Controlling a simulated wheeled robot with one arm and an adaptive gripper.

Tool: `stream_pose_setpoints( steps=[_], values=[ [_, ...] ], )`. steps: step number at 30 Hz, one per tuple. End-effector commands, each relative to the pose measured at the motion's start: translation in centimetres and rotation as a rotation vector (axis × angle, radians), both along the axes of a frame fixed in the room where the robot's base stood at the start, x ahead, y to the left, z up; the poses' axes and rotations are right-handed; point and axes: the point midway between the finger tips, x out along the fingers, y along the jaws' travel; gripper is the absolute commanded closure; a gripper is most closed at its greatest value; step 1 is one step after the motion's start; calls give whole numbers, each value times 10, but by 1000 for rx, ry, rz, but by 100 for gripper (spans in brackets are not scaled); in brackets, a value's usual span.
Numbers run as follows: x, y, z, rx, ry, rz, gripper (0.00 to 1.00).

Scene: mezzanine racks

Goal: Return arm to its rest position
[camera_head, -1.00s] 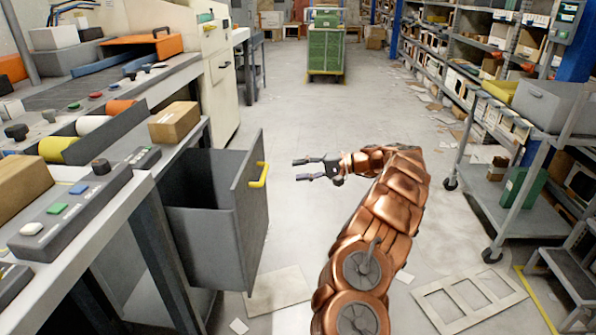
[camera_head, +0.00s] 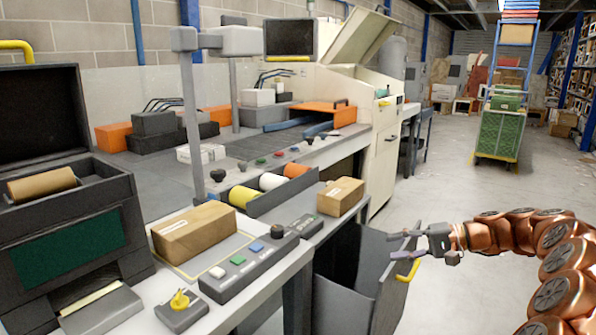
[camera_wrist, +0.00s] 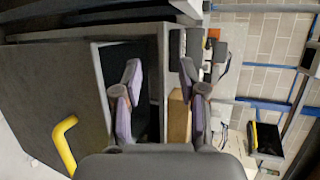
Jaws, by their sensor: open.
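My arm comes in from the right edge of the head view. My gripper (camera_head: 405,245) is open and empty, its fingers pointing left. In the head view it overlaps the right end of the open grey drawer (camera_head: 345,295), close to the yellow handle (camera_head: 408,270). The wrist view shows both fingers of my gripper (camera_wrist: 160,105) spread apart with nothing between them. The drawer front with its yellow handle (camera_wrist: 66,145) fills the left of that view. I cannot tell how far the fingers are from the drawer.
A workbench (camera_head: 225,300) on the left carries cardboard boxes (camera_head: 195,232), a button panel (camera_head: 250,262) and coloured rolls (camera_head: 271,182). A green cart (camera_head: 499,135) stands at the back right. The floor (camera_head: 450,205) between bench and cart is clear.

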Motion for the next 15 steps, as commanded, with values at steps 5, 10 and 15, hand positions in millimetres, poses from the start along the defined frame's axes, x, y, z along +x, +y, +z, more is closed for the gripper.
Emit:
stream_pose_setpoints(
  steps=[5, 10, 15],
  values=[
    [-37, 56, 44, -76, 36, 104, 59],
    [-81, 99, 68, -167, 73, 196, 59],
    [-127, 130, 86, -278, 106, 272, 59]
  ],
)
